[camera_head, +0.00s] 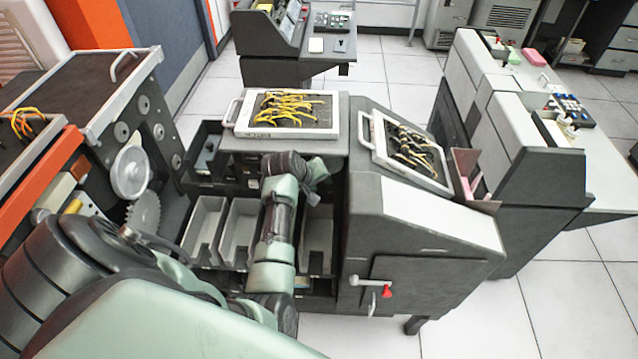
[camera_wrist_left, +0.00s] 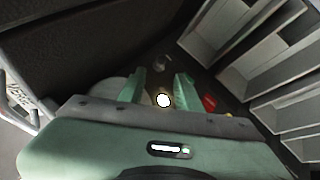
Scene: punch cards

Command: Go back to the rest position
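My left arm comes in from the lower left in the head view and bends upward in front of the dark punch-card machine (camera_head: 425,215). My left gripper (camera_head: 313,186) is at its upper end, above the grey card trays (camera_head: 240,228) and just below the white-framed wire panel (camera_head: 243,118); its fingers are mostly hidden there. In the left wrist view the two green fingers of this gripper (camera_wrist_left: 158,82) stand apart with nothing held between them. Grey trays (camera_wrist_left: 245,45) are to the right of the fingers. My right gripper is in neither view.
A second wire panel (camera_head: 378,140) leans on the machine's sloped top. A red-knobbed lever (camera_head: 386,291) sticks out of its front. A machine with discs (camera_head: 131,172) stands at left, and a grey console (camera_head: 540,160) at right. Tiled floor (camera_head: 590,285) is clear at lower right.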

